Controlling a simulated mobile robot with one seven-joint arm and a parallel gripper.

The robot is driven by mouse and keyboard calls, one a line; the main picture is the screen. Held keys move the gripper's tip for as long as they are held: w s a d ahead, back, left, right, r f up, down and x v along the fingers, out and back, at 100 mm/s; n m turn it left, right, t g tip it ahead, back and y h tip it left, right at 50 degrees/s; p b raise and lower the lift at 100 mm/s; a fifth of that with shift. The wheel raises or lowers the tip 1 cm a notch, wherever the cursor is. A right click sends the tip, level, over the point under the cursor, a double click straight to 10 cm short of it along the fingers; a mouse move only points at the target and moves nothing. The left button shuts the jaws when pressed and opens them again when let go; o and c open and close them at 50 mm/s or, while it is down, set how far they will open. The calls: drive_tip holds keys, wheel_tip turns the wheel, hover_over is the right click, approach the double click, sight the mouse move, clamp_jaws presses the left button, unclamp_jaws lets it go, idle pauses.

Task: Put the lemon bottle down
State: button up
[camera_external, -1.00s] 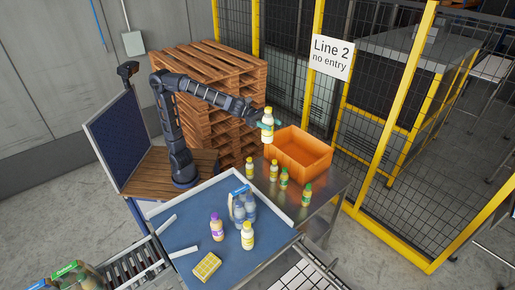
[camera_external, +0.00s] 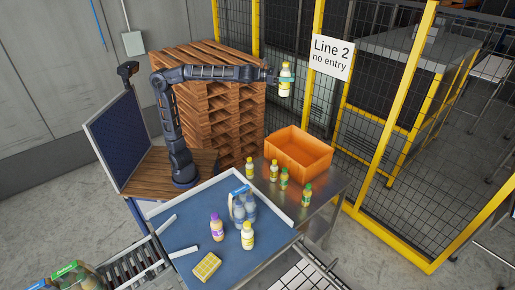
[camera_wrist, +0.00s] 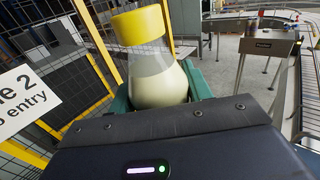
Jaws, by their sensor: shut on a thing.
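The lemon bottle (camera_external: 285,80), pale with a yellow cap, is held upright by my gripper (camera_external: 282,79), high above the orange crate (camera_external: 317,155) and clear of it. In the wrist view the bottle (camera_wrist: 160,75) stands between the green fingers of my gripper (camera_wrist: 160,98), which are shut on it. Its lower part is hidden behind the gripper body. The orange crate is on the metal table (camera_external: 330,192).
Several small bottles (camera_external: 284,179) stand on the metal table in front of the crate. A purple-capped bottle (camera_external: 217,229), a yellow-capped bottle (camera_external: 248,237), a bottle pack (camera_external: 243,207) and a yellow box (camera_external: 207,267) are on the blue surface. A yellow-framed fence (camera_external: 398,140) and stacked pallets (camera_external: 220,100) stand behind.

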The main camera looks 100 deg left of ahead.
drive_tip(key=shift+a+r+n+y, duration=0.2)
drive_tip(key=shift+a+r+y, duration=0.1)
drive_tip(key=shift+a, duration=0.5)
drive_tip(key=shift+a+r+n+y, duration=0.2)
drive_tip(key=shift+a+r+y, duration=0.1)
drive_tip(key=shift+a, duration=0.45)
drive_tip(key=s+d+f+m+g+h, duration=0.1)
drive_tip(key=s+d+f+m+h, duration=0.25)
drive_tip(key=d, duration=0.65)
drive_tip(key=s+d+f+m+g+h, duration=0.2)
drive_tip(key=d+f+h, duration=0.25)
drive_tip(key=d, duration=0.65)
drive_tip(key=s+d+f+m+g+h, duration=0.1)
drive_tip(key=s+d+f+m+h, duration=0.3)
drive_tip(key=d, duration=0.6)
drive_tip(key=s+d+f+m+g+h, duration=0.35)
drive_tip(key=s+d+f+g, duration=0.25)
drive_tip(key=s+d+f, duration=0.35)
drive_tip(key=s+d+f+m+g+h, duration=0.35)
drive_tip(key=s+d+f+g, duration=0.25)
drive_tip(key=s+d, duration=0.55)
wheel_tip(320, 180, down, 20)
drive_tip(key=s+a+y, duration=0.1)
drive_tip(key=shift+s+a+r, duration=0.25)
drive_tip(key=shift+s+a, duration=0.05)
drive_tip(key=shift+f, duration=0.1)
